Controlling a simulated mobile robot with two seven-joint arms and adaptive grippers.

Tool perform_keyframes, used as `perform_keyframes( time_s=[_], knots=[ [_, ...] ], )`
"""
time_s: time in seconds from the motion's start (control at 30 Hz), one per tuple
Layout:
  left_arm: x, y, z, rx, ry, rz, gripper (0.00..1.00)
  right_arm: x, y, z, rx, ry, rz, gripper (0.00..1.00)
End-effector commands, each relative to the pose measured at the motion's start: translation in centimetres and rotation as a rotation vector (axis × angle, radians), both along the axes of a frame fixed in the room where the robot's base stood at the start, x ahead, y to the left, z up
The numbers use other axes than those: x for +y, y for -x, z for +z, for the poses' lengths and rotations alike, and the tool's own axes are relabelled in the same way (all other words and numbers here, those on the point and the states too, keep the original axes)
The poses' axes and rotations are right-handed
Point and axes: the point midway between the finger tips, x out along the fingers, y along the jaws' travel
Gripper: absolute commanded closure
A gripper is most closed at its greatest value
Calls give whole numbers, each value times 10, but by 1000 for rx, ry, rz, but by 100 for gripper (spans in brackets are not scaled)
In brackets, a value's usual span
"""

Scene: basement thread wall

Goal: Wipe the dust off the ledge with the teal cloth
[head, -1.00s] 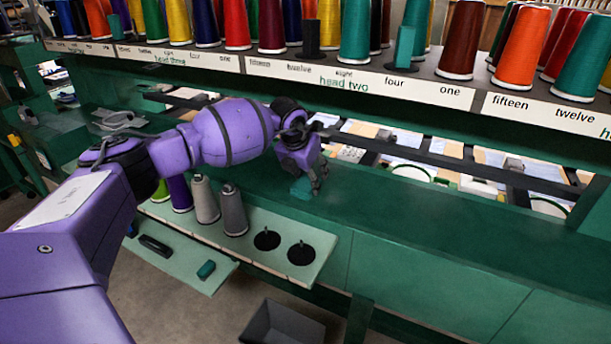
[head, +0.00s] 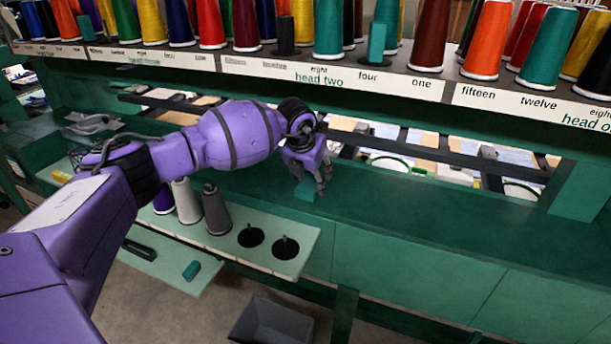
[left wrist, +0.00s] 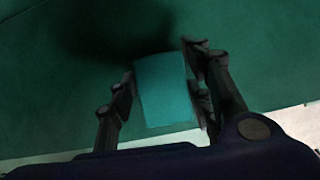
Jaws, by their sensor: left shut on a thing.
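The teal cloth (head: 306,188) is a small folded block. I cannot tell from these views whether the cloth touches the ledge. No dust stands out clearly on the ledge. My right gripper is not in view.
A light green shelf (head: 300,240) with grey cones (head: 215,210) and empty black pegs (head: 285,246) stands in front of the ledge. A grey bin (head: 270,322) is on the floor. A rack of coloured thread cones (head: 487,40) runs above. The ledge to the right is clear.

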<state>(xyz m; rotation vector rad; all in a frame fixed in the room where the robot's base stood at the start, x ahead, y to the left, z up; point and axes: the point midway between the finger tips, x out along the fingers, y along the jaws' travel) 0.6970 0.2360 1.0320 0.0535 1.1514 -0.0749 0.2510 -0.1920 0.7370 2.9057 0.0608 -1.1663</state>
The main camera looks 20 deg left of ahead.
Motion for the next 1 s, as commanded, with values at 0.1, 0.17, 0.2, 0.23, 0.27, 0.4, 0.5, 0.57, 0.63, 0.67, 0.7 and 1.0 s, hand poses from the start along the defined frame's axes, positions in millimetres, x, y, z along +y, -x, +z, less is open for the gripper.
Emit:
perform_keyframes(
  time_s=[0.1,0.17,0.2,0.23,0.27,0.4,0.5,0.57,0.63,0.67,0.7,1.0],
  knots=[
    [-4,1,-2,3,0,-1,75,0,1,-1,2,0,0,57],
    [-7,1,-2,3,1,-2,75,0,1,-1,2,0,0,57],
    [-10,1,-2,3,1,-2,75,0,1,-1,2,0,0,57],
    [-13,1,-2,3,2,-2,75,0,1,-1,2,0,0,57],
    [-15,1,-2,3,2,-3,75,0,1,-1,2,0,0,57],
    [-28,2,-3,3,1,-2,75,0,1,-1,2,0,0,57],
    [-36,2,-4,5,1,-3,75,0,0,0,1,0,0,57],
    [-39,3,-4,5,1,-2,75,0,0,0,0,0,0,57],
    [-41,3,-4,6,0,0,75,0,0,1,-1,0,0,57],
    [-41,3,-4,6,0,0,75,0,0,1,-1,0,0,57],
    [-41,3,-4,6,0,0,75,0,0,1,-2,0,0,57],
    [-41,3,0,6,0,0,75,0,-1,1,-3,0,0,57]
  ],
)
